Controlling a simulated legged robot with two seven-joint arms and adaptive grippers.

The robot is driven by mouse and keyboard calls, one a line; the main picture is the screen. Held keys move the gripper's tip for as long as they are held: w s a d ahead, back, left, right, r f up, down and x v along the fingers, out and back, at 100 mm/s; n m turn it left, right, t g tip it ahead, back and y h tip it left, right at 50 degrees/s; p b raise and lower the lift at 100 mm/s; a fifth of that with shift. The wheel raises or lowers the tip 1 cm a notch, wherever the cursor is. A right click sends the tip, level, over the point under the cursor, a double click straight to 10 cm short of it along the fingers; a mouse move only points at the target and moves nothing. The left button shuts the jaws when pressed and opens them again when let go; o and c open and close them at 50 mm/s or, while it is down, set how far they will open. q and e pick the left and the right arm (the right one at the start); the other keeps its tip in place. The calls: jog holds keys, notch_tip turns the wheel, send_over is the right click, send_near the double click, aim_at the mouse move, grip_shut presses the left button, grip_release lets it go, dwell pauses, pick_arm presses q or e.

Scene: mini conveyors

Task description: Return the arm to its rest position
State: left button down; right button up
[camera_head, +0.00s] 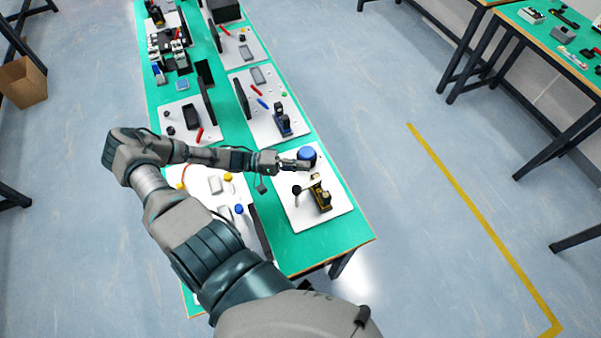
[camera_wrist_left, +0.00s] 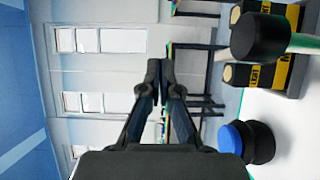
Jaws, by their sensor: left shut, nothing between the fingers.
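My left arm reaches in over the green table (camera_head: 345,225). My left gripper (camera_head: 303,164) is shut and empty, low over the near right part of the table. Beside it are a blue round-topped button (camera_head: 307,153) and a small yellow-black device with a lever (camera_head: 320,195) on a white board (camera_head: 298,220). In the left wrist view the two fingers (camera_wrist_left: 160,75) come together at their tips with nothing between them. The blue button (camera_wrist_left: 232,138) and the lever's black knob (camera_wrist_left: 258,38) lie to their right, apart from the fingers. My right gripper is not in view.
Several white boards with small parts (camera_head: 265,130) run along the table, with dark upright panels (camera_head: 208,100) between some. A cardboard box (camera_head: 22,82) stands at the left. A second table (camera_head: 535,40) is at the upper right. The floor between the tables is clear.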

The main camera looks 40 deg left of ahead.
pick_arm(q)
jog(key=shift+d+r, duration=0.15)
jog(key=shift+r, duration=0.65)
jog(key=shift+r, duration=0.1)
